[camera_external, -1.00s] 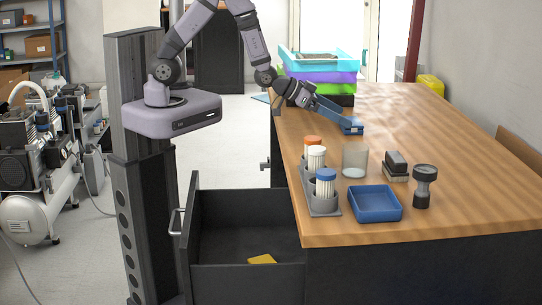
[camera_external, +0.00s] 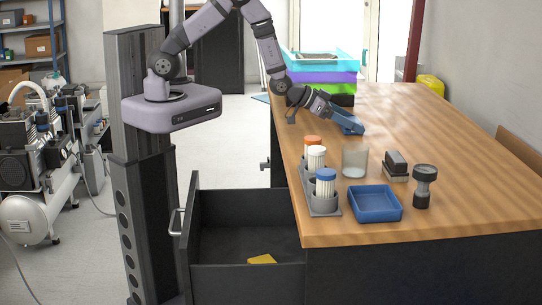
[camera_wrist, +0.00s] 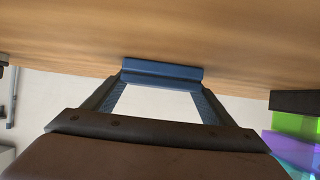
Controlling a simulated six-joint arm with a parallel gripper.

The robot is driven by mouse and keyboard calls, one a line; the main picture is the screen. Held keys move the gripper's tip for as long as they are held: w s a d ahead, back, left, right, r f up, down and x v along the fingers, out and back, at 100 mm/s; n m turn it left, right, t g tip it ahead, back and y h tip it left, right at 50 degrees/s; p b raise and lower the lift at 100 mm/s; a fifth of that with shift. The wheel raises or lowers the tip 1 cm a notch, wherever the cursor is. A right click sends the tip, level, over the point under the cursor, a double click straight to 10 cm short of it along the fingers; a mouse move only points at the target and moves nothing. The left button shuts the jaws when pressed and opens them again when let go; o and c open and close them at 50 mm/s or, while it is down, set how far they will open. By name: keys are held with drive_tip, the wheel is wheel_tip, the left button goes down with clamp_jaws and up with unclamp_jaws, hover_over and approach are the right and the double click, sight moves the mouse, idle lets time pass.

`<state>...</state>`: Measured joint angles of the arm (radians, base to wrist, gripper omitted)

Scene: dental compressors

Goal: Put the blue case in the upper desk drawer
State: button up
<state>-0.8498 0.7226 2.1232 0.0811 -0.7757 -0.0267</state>
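The blue case (camera_external: 352,128) is at the far part of the wooden desk, at the tips of my gripper (camera_external: 347,123). In the wrist view the case (camera_wrist: 162,72) lies crosswise between my two fingertips (camera_wrist: 162,80), which meet its two ends. My gripper looks shut on it. Whether the case touches the desktop or is slightly raised is hard to tell. The upper desk drawer (camera_external: 245,278) is pulled open at the front left of the desk, with a yellow item (camera_external: 262,259) on its floor.
On the desk (camera_external: 450,150) stand a grey holder with capped tubes (camera_external: 322,200), a clear beaker (camera_external: 355,161), a blue tray (camera_external: 375,204), a dark stamp-like block (camera_external: 396,165) and a black upright device (camera_external: 424,187). Stacked coloured trays (camera_external: 320,75) stand behind. The desk's right side is clear.

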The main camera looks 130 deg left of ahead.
drive_tip(key=c, duration=0.5)
drive_tip(key=shift+r+b, duration=0.6)
drive_tip(key=shift+r, duration=4.4)
